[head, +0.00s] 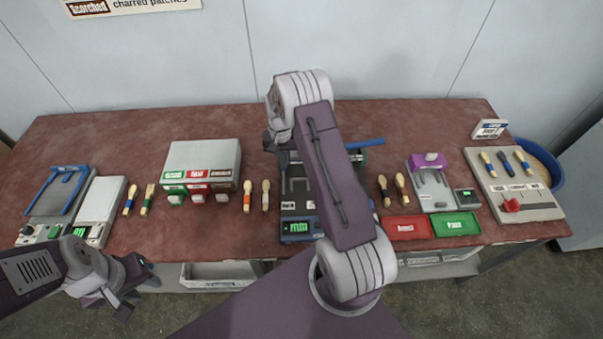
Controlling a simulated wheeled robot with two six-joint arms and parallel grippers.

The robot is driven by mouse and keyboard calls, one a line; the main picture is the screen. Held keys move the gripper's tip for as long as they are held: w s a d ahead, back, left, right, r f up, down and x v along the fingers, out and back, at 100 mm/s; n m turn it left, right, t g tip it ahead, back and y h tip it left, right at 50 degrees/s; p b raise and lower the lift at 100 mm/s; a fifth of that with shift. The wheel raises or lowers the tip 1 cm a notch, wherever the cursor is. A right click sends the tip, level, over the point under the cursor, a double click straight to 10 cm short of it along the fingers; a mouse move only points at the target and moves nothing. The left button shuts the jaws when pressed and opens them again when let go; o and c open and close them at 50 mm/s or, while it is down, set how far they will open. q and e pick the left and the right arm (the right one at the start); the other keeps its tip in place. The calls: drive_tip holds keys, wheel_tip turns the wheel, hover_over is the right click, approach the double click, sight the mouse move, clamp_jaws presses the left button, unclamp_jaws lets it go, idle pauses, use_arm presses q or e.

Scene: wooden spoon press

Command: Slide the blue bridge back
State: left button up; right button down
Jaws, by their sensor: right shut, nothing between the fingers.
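A blue bar (366,143) shows at the back of the central station (296,205), to the right of my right arm. It looks like the blue bridge; my arm hides its left part. My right gripper (274,141) is shut and empty at the back left of this station, small and partly hidden by its own wrist. I cannot tell whether it touches the bridge. A separate blue frame (66,172) stands on the far-left grey device. My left gripper (138,292) is open and empty in front of the table's front left edge.
A grey box (203,162) with red and green labels stands left of centre. Several wooden-handled tools lie about. A red tray (408,228) and a green tray (455,224) sit at the front right. A purple-topped device (430,161) stands behind them.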

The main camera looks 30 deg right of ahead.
wheel_tip(320, 180, up, 7)
drive_tip(key=p, duration=0.5)
idle(0.5)
drive_tip(key=w+a+r+n+t+b, duration=0.1)
drive_tip(key=w+a+r+b, duration=0.1)
drive_tip(key=a+r, duration=0.3)
drive_tip(key=s+a+r+n+t+b, duration=0.1)
drive_tip(key=s+a+r+n, duration=0.1)
drive_tip(key=s+a+r, duration=0.35)
drive_tip(key=s+f+n, duration=0.1)
drive_tip(key=s+f, duration=0.1)
drive_tip(key=s, duration=0.6)
drive_tip(key=s+a+f+n, duration=0.1)
drive_tip(key=s+f+n, duration=0.1)
drive_tip(key=s, duration=0.7)
drive_tip(key=shift+a+g+b, duration=0.3)
drive_tip(key=shift+g+b, duration=0.05)
drive_tip(key=shift+g, duration=0.05)
